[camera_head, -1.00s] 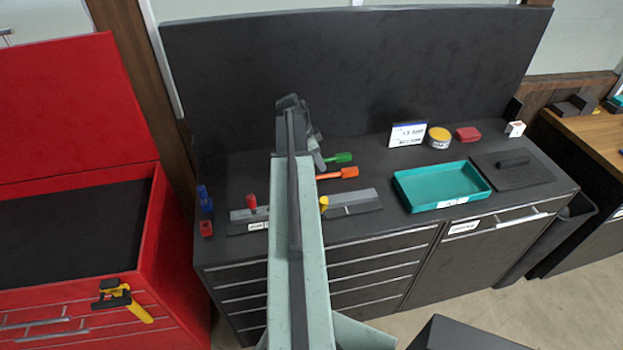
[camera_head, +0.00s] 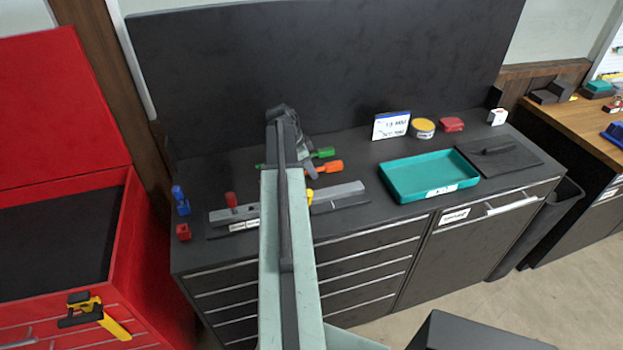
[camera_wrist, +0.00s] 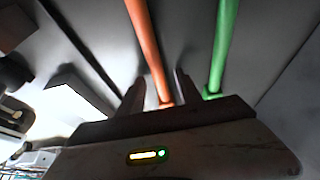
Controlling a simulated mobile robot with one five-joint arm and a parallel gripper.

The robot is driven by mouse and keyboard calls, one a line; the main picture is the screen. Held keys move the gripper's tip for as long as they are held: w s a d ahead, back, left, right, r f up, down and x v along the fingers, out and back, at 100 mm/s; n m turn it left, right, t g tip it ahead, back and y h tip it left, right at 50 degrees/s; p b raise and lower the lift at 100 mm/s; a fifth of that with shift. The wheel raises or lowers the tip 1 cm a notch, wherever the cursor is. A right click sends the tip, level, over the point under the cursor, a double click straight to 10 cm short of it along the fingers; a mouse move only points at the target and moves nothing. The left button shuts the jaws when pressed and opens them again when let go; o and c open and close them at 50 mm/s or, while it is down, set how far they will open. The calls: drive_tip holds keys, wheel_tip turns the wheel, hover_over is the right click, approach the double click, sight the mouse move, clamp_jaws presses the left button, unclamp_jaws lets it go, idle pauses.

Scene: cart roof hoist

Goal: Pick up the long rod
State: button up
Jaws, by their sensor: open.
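Two rods lie on the dark bench top, an orange one (camera_head: 328,166) and a green one (camera_head: 322,153). Both are partly hidden behind my arm in the head view, and I cannot tell which is longer. In the wrist view the orange rod (camera_wrist: 146,45) runs between the two fingers of my gripper (camera_wrist: 161,86). The green rod (camera_wrist: 223,45) lies to the right, outside the fingers. My gripper is open and holds nothing. Whether the fingers touch the orange rod cannot be seen.
A grey rail-like holder (camera_head: 340,194) lies in front of the rods. A teal tray (camera_head: 470,179) stands to the right, with a white sign (camera_head: 391,125) and yellow tin (camera_head: 423,126) behind it. Blue (camera_head: 181,203) and red (camera_head: 183,232) pieces lie at the left edge.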

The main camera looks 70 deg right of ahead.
drive_tip(key=shift+r, duration=0.1)
idle(0.3)
clamp_jaws()
wheel_tip(320, 180, up, 10)
drive_tip(key=p, duration=1)
